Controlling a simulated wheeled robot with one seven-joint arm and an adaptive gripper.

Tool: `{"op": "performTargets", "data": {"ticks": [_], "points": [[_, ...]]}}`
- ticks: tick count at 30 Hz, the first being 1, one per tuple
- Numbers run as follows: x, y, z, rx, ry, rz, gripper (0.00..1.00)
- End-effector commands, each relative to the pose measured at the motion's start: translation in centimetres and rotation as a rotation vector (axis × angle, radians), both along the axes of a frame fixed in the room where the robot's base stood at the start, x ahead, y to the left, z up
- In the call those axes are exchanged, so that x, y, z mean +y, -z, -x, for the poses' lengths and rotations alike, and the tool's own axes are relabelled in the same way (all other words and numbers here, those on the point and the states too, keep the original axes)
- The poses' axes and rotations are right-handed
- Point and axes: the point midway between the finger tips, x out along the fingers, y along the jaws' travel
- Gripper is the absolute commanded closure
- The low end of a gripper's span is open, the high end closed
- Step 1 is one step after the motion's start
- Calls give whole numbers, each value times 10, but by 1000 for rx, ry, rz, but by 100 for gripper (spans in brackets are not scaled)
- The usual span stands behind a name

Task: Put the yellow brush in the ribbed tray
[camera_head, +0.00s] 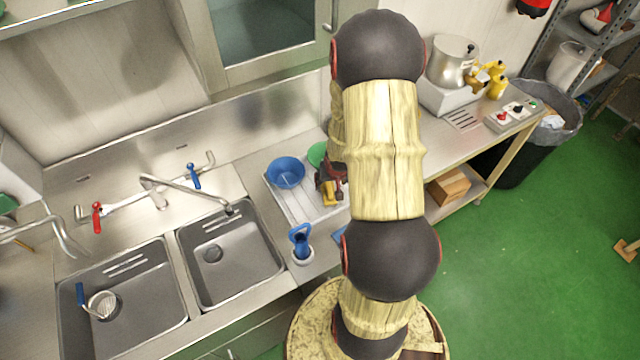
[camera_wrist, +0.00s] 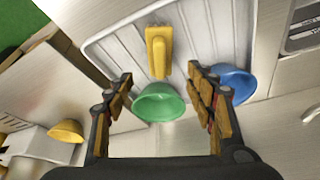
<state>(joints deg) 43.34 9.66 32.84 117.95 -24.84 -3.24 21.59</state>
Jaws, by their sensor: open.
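The yellow brush (camera_wrist: 158,48) lies over the ribbed floor of the white tray (camera_wrist: 112,42) in the wrist view, its narrow end pointing toward me. In the head view the brush (camera_head: 329,196) shows near the right side of the tray (camera_head: 296,210), partly hidden by my arm. My gripper (camera_wrist: 160,78) is open and empty. Its fingers are spread on either side of the brush's narrow end, with no visible contact. In the head view my gripper (camera_head: 330,180) is above the tray's right part, mostly hidden by the arm.
A green bowl (camera_wrist: 160,104) sits between my fingers in the wrist view, near the brush. A blue bowl (camera_wrist: 236,84) is beside the right finger. Double sinks (camera_head: 232,262) are left of the tray; a blue-handled brush in a holder (camera_head: 301,243) stands in front.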

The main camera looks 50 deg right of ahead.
Motion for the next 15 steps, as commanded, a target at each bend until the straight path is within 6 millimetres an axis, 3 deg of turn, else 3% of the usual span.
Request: {"op": "performTargets", "data": {"ticks": [4,7,11,15], "points": [[2,-6,-2,0,-6,5,45],[10,-30,-12,0,-32,25,45],[41,-91,-31,0,-100,66,45],[93,-165,-40,-4,-191,98,45]]}}
